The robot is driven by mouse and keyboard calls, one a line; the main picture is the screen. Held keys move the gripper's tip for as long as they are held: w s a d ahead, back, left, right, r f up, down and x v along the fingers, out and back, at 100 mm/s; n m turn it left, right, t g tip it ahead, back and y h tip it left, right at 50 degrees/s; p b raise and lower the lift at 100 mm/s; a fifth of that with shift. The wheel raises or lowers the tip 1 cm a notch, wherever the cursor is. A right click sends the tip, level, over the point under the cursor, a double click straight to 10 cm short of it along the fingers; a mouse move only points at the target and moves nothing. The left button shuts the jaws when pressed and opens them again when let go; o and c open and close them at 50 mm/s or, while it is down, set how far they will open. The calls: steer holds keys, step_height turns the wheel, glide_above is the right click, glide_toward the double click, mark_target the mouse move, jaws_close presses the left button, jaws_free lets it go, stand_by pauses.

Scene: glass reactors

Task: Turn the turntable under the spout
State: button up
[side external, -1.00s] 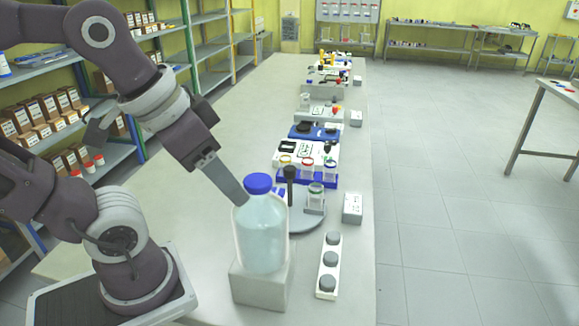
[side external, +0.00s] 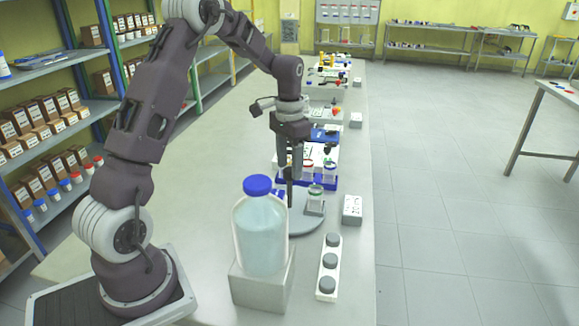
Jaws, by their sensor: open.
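The grey turntable (side external: 303,228) is a round disc on the bench, partly hidden behind the large bottle. A dark upright post (side external: 290,193) stands at it, and a small glass jar (side external: 315,198) in a grey holder sits on its right side. My gripper (side external: 291,174) points down over the turntable at the top of the post. Its jaws are open; whether the post is between the fingers I cannot tell. The spout is not clearly visible.
A large clear bottle with a blue cap (side external: 261,235) stands on a pale block (side external: 262,290) in front. A white strip with grey knobs (side external: 329,268) and a white box (side external: 352,209) lie to the right. Blue-racked jars (side external: 322,181) stand behind. The bench's left side is clear.

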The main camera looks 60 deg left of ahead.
steer(key=shift+f, duration=0.55)
jaws_close()
steer(key=shift+r, duration=0.1)
stand_by(0.9)
